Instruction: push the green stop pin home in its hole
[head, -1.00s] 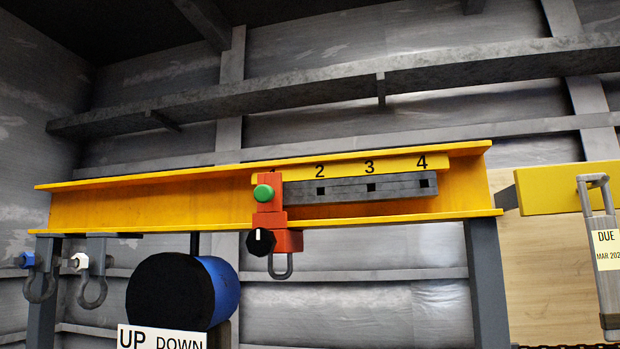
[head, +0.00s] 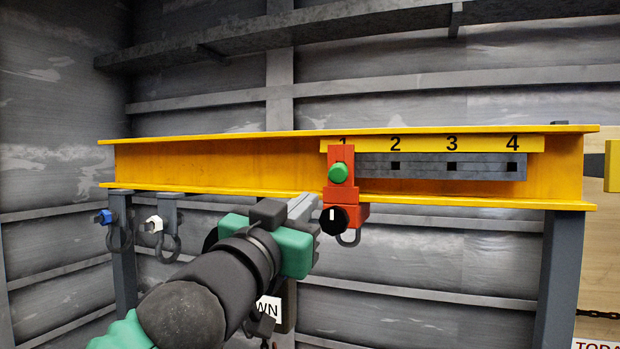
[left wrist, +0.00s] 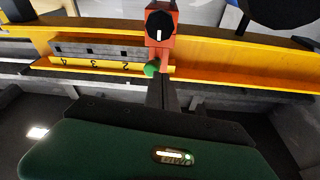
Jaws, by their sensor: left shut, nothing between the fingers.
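The green stop pin (head: 338,172) shows as a round green head on the front of the red trolley (head: 341,157), which sits at position 1 on the yellow beam (head: 220,168). How deep the pin sits I cannot tell. In the left wrist view the pin (left wrist: 151,69) stands out from the trolley (left wrist: 163,40), just beyond the fingertips. My left gripper (head: 312,208) is shut and empty, below and left of the pin in the head view. In the left wrist view its closed fingers (left wrist: 161,85) point toward the pin; contact is not clear. My right gripper is out of view.
A black knob (head: 333,219) is on the trolley's lower part, with a grey shackle below. A grey bar (head: 430,167) with square holes runs right under numbers 2 to 4. Blue and white bolted shackles (head: 120,235) hang at left.

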